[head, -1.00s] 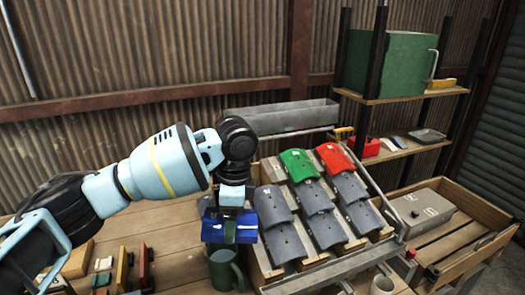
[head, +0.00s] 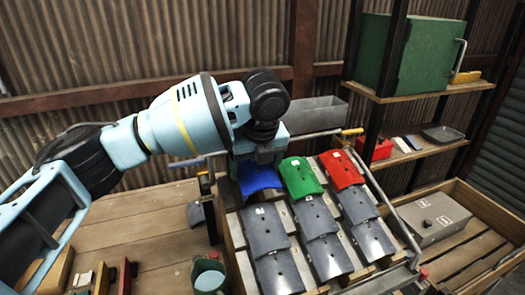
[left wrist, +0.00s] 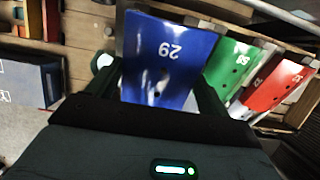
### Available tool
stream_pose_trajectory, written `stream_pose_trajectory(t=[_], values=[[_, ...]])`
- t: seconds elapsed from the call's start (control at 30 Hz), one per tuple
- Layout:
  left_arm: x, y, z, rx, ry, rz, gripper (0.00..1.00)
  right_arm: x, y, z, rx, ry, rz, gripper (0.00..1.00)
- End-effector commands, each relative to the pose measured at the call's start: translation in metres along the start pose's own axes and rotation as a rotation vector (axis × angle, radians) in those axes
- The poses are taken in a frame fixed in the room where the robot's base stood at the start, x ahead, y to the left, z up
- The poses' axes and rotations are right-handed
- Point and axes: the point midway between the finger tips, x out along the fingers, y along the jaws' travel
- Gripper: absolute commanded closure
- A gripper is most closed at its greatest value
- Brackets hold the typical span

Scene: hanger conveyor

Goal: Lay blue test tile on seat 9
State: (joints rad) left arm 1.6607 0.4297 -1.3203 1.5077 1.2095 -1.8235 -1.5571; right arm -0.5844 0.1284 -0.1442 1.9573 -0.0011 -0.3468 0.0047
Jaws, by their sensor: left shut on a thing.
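My left gripper (head: 260,158) is shut on the blue tile (head: 258,178), at the upper left corner of the sloped rack (head: 243,262). The blue tile lies left of the green tile (head: 299,178) and above a grey tile in the left column. No seat number is readable, so I cannot tell which seat is 9. My right gripper is not in view.
A red tile (head: 341,169) sits right of the green one, with several grey tiles (head: 323,257) below. A green mug (head: 208,276) stands left of the rack. A metal trough (head: 317,114) is behind it. A grey box (head: 432,218) stands in a wooden crate at right.

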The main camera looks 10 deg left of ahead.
Motion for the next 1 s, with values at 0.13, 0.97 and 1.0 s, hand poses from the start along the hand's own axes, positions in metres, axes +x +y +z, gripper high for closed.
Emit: stream_pose_trajectory(t=[0.13,0.97,1.0], values=[[-0.001,0.0,0.0,0.0,-0.007,-0.002,0.49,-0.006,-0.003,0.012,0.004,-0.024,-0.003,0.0],[0.047,0.001,0.001,-0.003,-0.006,0.0,0.49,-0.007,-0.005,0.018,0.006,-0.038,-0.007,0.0],[0.05,0.001,0.001,-0.002,-0.006,0.0,0.49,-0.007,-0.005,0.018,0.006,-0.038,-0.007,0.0]])
